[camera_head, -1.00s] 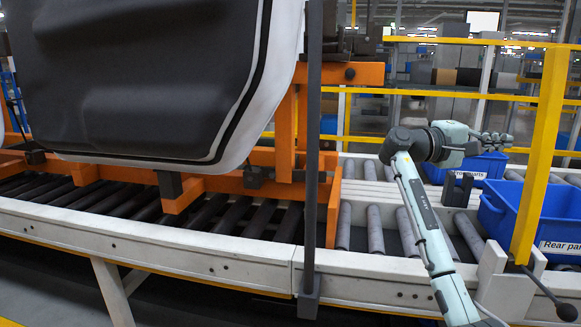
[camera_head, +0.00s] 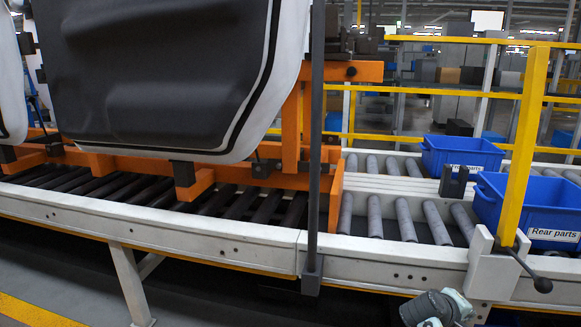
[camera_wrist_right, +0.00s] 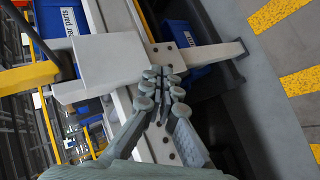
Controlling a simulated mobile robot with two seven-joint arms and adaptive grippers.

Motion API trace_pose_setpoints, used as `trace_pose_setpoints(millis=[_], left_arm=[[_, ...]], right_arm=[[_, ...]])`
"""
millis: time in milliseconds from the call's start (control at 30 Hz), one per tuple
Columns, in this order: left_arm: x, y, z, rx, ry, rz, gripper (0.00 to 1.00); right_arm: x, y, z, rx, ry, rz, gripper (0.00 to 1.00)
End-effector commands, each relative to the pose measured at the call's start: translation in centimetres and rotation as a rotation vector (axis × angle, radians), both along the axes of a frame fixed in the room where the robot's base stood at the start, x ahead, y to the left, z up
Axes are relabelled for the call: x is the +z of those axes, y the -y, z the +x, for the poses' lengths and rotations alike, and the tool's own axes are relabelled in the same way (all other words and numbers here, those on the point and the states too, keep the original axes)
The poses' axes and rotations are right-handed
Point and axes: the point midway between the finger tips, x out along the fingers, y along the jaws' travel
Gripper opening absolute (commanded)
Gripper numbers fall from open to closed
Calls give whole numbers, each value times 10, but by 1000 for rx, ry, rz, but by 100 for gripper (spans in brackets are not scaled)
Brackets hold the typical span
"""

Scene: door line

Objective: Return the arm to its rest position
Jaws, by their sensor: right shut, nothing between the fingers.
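My right arm (camera_head: 437,308) shows only as a grey and pale green piece at the bottom edge of the head view, low in front of the conveyor. In the right wrist view my right gripper (camera_wrist_right: 163,82) has its grey fingers together, with nothing between them. Behind the fingers lies the white conveyor side rail. In the head view the fingers cannot be made out clearly. My left gripper is in neither current view.
The white conveyor rail (camera_head: 390,254) runs across the front. Two blue bins, one farther back (camera_head: 461,157) and one labelled "Rear parts" (camera_head: 530,212), sit on the rollers. A yellow post (camera_head: 524,150) and dark lever stand at right. A dark door panel (camera_head: 150,70) hangs left.

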Motion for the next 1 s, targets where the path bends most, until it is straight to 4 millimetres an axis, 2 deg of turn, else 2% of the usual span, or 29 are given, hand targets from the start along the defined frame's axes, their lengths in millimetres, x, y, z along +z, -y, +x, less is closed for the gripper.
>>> trace_pose_setpoints(millis=[33,100,167,200,333,400,500,600,667,833,933,1000], left_arm=[[-1,0,-2,0,-4,-1,43],[-2,0,-4,0,-8,-1,43],[-4,0,-7,0,-12,0,43],[-5,0,-8,1,-15,-1,43],[-7,0,-11,0,-20,-1,43],[-8,0,-11,0,-20,-1,43],[-8,0,-10,0,-20,-1,43],[-9,0,-9,0,-19,-1,43],[-10,-1,-9,0,-19,-1,43],[-8,0,-5,0,-13,-2,43],[-8,0,-4,0,-10,-1,34],[-7,0,-3,0,-9,-2,34]], right_arm=[[-35,-9,-26,13,-19,70,0],[-74,-24,-59,22,-33,179,0],[-105,-38,-91,23,-46,275,0],[-123,-48,-114,19,-56,340,0],[-166,-81,-185,-7,-85,538,0],[-179,-97,-218,-30,-100,628,0],[-189,-114,-252,-60,-113,724,0],[-193,-124,-271,-81,-121,778,0],[-194,-126,-275,-85,-122,792,0],[-194,-127,-276,-87,-123,797,0],[-194,-127,-276,-86,-124,796,0],[-194,-127,-276,-87,-124,795,0]])
